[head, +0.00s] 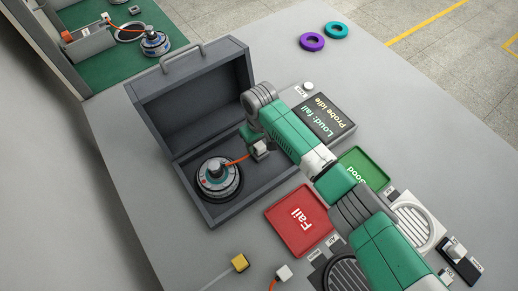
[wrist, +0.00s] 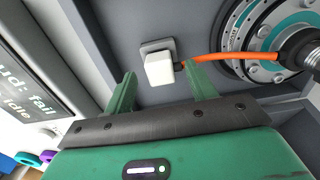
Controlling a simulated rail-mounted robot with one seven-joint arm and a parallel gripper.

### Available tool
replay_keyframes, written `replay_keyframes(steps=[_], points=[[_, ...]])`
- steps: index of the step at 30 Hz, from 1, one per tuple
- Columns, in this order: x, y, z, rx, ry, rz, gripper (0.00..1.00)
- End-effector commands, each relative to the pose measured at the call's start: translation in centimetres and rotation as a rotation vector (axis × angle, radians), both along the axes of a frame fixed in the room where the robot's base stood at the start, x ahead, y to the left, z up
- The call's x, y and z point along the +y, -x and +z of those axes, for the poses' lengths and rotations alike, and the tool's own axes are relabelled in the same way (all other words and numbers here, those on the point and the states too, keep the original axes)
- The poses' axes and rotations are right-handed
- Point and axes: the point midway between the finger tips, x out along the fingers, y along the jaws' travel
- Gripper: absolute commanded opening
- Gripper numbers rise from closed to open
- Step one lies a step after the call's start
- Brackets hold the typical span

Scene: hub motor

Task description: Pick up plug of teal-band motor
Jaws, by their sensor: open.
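The teal-band motor (head: 217,178) sits in the open grey case; its teal ring shows at the upper right of the wrist view (wrist: 293,22). An orange cable (wrist: 222,56) runs from it to a white plug (wrist: 159,70), which rests at a small grey holder (wrist: 157,46) inside the case. In the head view the plug (head: 260,149) is partly covered by my gripper (head: 257,140). In the wrist view my gripper (wrist: 160,72) is open, its green fingers to the left and right of the plug.
The case lid (head: 195,95) stands open behind. A red Fail tray (head: 303,235), a green Good tray (head: 365,167) and a display (head: 325,118) reading "Loud: fail" lie to the right. Yellow (head: 239,262) and white (head: 284,272) plugs are in front. Another motor (head: 154,44) stands at the back left.

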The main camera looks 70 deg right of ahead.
Motion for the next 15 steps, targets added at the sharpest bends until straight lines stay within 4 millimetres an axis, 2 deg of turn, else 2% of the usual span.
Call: replay_keyframes(steps=[1, 3, 11, 15], points=[[-0.1, 0.0, -1.1, 0.003, 0.001, -0.001, 0.56], [0.0, 0.0, -2.0, 0.001, 0.002, 0.000, 0.56], [0.0, 0.0, -2.3, -0.001, 0.001, 0.000, 0.56], [0.0, 0.0, -2.3, -0.001, 0.001, 0.000, 0.33]])
